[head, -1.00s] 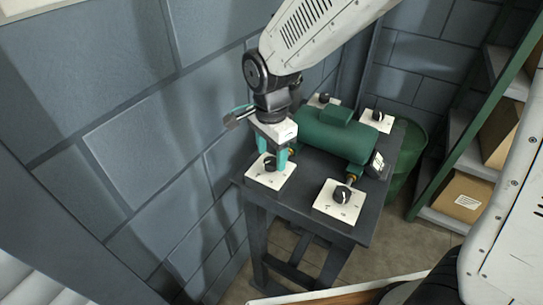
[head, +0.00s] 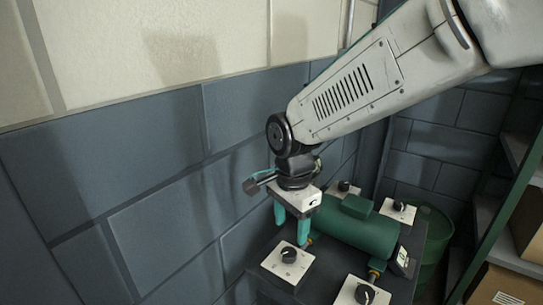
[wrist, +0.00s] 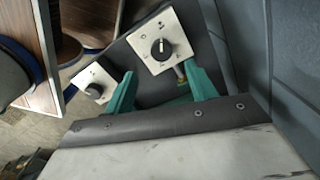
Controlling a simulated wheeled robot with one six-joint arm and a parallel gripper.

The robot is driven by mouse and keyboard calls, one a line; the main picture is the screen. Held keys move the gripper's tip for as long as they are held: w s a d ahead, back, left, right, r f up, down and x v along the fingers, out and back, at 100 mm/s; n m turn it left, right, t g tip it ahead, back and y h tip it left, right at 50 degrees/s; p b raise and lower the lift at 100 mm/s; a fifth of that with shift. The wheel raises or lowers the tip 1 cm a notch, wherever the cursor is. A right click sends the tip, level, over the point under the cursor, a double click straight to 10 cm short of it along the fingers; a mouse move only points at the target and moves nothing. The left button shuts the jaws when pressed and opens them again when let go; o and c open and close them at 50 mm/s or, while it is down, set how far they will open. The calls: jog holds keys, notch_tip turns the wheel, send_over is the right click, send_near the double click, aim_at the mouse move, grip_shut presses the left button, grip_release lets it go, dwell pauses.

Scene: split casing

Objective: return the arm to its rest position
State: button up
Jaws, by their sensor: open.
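My gripper (head: 291,222) has two teal fingers pointing down and stands open and empty in the head view. It is above and behind the near-left dial plate (head: 288,262), a white square with a black knob. In the wrist view the open fingers (wrist: 160,92) spread on both sides, with a dial plate (wrist: 150,36) beyond them and a second dial plate (wrist: 86,90) to the left. The green casing (head: 352,228) lies on the dark table just right of my gripper. No object is between the fingers.
Dial plates also sit at the near right (head: 361,294), far right (head: 398,212) and far back (head: 345,188). A green barrel (head: 432,250) stands beyond the table. Shelves with cardboard boxes (head: 505,288) are at the right. A block wall (head: 150,240) is close on the left.

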jog(key=shift+s+d+f+n, duration=0.15)
jog(key=shift+s+n, duration=0.15)
jog(key=shift+n, duration=0.4)
jog(key=s+d+r+n, duration=0.4)
jog(key=s+d+n, duration=0.1)
jog(key=s+d, duration=0.4)
jog(key=s+d+r+n+t, duration=0.1)
jog(key=s+d+r+n, duration=0.3)
jog(key=s+d, duration=0.6)
jog(key=shift+d+r+n, duration=0.3)
jog(key=shift+d+n, duration=0.1)
jog(key=shift+d, duration=0.15)
